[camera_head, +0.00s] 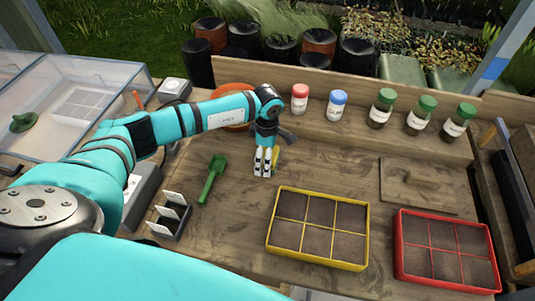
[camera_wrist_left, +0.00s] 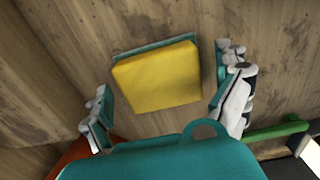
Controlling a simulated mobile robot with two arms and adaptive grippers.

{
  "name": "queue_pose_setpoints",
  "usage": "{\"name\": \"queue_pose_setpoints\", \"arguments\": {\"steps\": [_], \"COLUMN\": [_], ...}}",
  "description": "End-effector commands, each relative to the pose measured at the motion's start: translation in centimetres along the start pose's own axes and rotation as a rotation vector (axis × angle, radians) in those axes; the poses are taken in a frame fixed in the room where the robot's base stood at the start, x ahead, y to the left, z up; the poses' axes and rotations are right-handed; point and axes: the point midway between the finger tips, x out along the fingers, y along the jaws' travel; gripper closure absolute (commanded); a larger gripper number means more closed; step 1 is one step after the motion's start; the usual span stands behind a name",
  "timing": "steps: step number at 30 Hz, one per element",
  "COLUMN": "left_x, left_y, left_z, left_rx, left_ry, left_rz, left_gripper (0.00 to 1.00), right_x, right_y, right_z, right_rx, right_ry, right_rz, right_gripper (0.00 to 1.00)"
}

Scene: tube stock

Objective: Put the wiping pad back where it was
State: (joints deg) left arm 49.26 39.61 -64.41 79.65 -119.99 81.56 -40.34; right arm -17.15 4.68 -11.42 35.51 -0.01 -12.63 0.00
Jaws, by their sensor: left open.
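The wiping pad (camera_wrist_left: 158,77), a yellow block with a teal backing, shows in the left wrist view in front of the wooden bench. It lies between the spread fingers of my left gripper (camera_wrist_left: 168,92), with a gap on both sides. In the head view a small yellow part of the pad (camera_head: 275,155) shows beside my left gripper (camera_head: 263,172), which mostly hides it. That gripper points down over the middle of the bench, open. Whether the pad rests flat on the bench is hard to tell. My right gripper is not in view.
A green trowel (camera_head: 213,178) lies left of the gripper, and an orange bowl (camera_head: 230,92) is behind the arm. A yellow tray (camera_head: 318,262) and a red tray (camera_head: 445,286) stand in front. Several capped jars (camera_head: 382,108) line the back ledge.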

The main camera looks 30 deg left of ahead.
Motion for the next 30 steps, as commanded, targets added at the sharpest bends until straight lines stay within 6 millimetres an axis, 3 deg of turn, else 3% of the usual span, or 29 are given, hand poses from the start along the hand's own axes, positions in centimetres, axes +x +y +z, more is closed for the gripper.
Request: {"name": "queue_pose_setpoints", "arguments": {"steps": [3, 7, 21, 30], "left_x": [-0.4, -1.6, -10.8, -12.3], "left_y": [0.0, 0.1, 0.1, 0.0], "left_z": [0.0, 0.0, 0.0, 0.0], "left_rx": [0.000, 0.001, 0.000, 0.000], "left_ry": [0.000, -0.002, -0.001, 0.000], "left_rz": [0.000, 0.004, 0.004, 0.000], "left_gripper": [0.00, 0.00, 0.00, 0.00], "right_x": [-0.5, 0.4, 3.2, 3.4], "right_y": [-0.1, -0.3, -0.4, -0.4], "right_z": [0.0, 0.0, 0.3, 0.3], "right_rx": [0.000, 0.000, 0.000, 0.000], "right_ry": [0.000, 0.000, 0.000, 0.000], "right_rz": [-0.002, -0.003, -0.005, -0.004], "right_gripper": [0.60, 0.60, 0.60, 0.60]}}
